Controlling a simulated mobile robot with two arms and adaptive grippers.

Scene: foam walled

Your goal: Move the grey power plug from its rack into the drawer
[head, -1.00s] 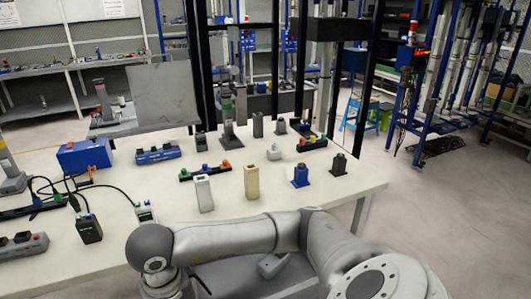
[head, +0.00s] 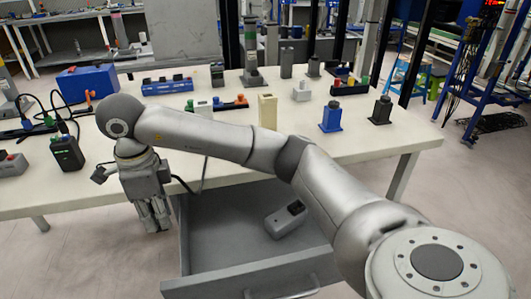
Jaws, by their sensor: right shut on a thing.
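My right gripper (head: 154,224) points down at the front edge of the table, left of the open drawer (head: 248,282). Its fingers are shut on a small grey thing, taken to be the grey power plug; it barely shows apart from the grey fingers. The drawer is grey, pulled out under the table, with a bar handle on its front. A grey block with a dark end (head: 285,220) lies tilted inside it. A dark rack with coloured plugs (head: 218,104) is on the table behind my arm. My left gripper is out of view.
A cream block (head: 267,111), a blue plug (head: 331,117) and a black one (head: 380,110) stand on the table (head: 400,140). A blue box (head: 86,80) and a black cabled box (head: 67,153) are at left. Much of the drawer floor is bare.

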